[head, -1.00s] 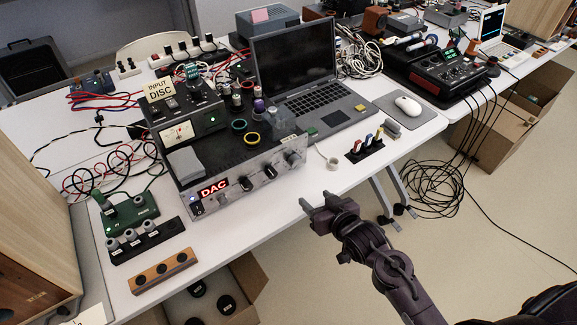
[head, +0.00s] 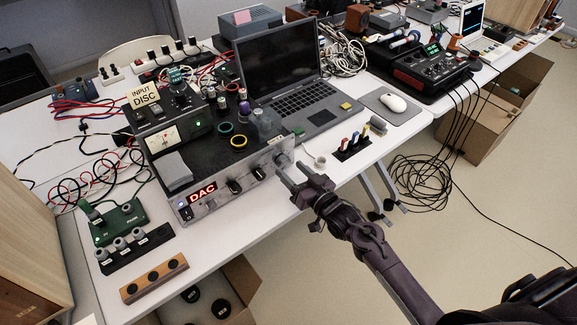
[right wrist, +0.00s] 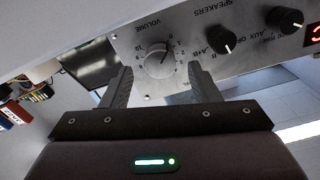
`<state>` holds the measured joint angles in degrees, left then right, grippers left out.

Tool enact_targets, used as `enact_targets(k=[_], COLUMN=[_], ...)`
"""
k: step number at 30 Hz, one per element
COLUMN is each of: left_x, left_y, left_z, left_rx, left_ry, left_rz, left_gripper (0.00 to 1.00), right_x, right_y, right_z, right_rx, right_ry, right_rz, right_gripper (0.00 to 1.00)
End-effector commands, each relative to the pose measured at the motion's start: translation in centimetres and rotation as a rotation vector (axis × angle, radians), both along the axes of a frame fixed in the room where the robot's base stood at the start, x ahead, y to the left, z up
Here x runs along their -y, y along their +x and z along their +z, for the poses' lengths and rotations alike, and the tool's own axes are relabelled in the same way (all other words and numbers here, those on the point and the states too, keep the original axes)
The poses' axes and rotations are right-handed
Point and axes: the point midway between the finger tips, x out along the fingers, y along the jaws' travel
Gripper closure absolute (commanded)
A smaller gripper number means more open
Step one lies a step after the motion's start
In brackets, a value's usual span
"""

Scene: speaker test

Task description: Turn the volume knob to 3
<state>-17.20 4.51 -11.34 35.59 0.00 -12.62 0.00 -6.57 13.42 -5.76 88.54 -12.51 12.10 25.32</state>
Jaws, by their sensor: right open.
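The volume knob (right wrist: 160,65) is a silver-grey dial on the amplifier's metal front panel, under the upside-down word VOLUME in the right wrist view. Numbers ring it, but I cannot surely read its setting. In the head view the knob (head: 282,161) is at the right end of the DAC unit's front. My right gripper (head: 291,174) is open and empty, just in front of the panel. In the right wrist view its fingers stand on either side of the knob, apparently short of it; I see no contact. My left gripper is not in view.
Two black knobs (right wrist: 222,42) sit beside the volume knob on the panel. In the head view, a laptop (head: 290,85), a rack of coloured plugs (head: 352,142) and a white tape roll (head: 320,161) stand on the table nearby. The floor in front is open.

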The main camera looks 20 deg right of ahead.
Motion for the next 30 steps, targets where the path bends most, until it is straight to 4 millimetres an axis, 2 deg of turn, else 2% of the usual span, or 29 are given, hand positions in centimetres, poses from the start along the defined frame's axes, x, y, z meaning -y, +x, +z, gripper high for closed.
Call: enact_targets(k=[6,15,25,30], left_x=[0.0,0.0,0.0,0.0], left_y=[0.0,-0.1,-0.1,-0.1], left_z=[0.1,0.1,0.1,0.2], left_rx=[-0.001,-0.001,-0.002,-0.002], left_ry=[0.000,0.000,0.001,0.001], left_rz=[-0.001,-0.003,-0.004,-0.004], left_gripper=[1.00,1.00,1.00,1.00], right_x=[-0.7,-0.8,-0.8,-0.8], right_y=[2.0,2.2,2.2,2.2], right_z=[0.0,0.0,-0.1,0.0], right_rx=[-0.001,-0.001,-0.001,-0.003], right_ry=[-0.001,-0.001,-0.001,0.004], right_rz=[-0.001,-0.001,-0.001,-0.001], right_gripper=[0.45,0.45,0.88,0.89])
